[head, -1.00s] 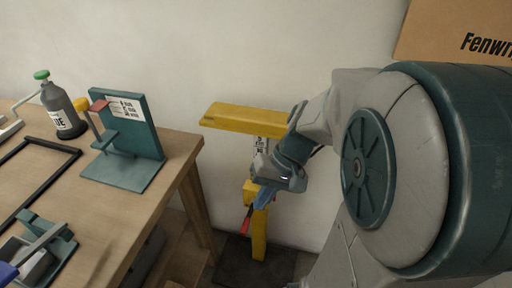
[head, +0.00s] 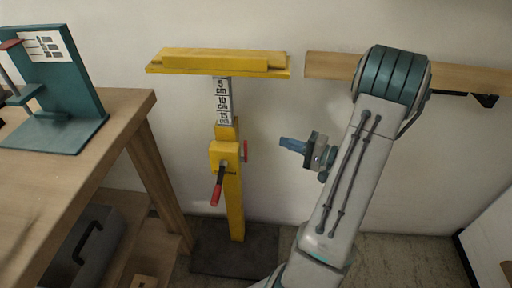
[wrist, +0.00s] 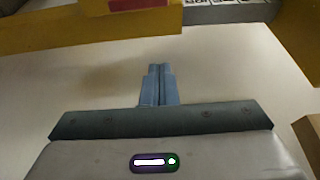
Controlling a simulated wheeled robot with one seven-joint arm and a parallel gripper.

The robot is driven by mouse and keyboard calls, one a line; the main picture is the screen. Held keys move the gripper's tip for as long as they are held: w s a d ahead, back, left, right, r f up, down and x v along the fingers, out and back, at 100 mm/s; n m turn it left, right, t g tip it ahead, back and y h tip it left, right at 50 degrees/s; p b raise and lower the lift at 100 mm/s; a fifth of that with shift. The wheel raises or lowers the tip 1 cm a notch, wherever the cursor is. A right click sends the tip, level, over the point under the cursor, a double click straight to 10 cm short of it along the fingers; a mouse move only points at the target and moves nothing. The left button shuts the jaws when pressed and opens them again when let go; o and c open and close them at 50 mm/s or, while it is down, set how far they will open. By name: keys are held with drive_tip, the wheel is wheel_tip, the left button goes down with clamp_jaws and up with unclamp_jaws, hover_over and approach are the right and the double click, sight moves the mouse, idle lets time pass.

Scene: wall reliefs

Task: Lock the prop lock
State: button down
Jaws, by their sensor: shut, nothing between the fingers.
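The yellow prop (head: 234,205) stands upright by the wall, with a flat yellow head (head: 215,62) and a scale-marked post (head: 222,100). Its yellow collar (head: 217,153) carries a lever with a red grip (head: 217,190), angled steeply downward on the front. A red knob (head: 245,151) is on the collar's right side. My gripper (head: 282,142) is shut and empty, to the right of the collar and apart from it, with its blue fingers pointing left. In the wrist view the closed fingers (wrist: 160,72) face yellow prop parts (wrist: 45,32) and a red part (wrist: 135,4) at the top edge.
The wooden workbench (head: 120,105) with a teal stand (head: 60,85) is to the left. A dark toolbox (head: 90,245) sits below it. A wooden rail (head: 450,78) runs along the wall behind my arm. Bare wall lies between prop and gripper.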

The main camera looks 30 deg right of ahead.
drive_tip(key=shift+a, duration=0.1)
drive_tip(key=w+a+b, duration=0.2)
drive_tip(key=w+a, duration=0.2)
drive_tip(key=a, duration=0.4)
drive_tip(key=shift+w, duration=0.4)
drive_tip(key=shift+a+f+n+b, duration=0.1)
drive_tip(key=shift+a+n+b, duration=0.2)
drive_tip(key=shift+b, duration=0.2)
drive_tip(key=shift+s+d+b, duration=0.15)
drive_tip(key=shift+b, duration=0.2)
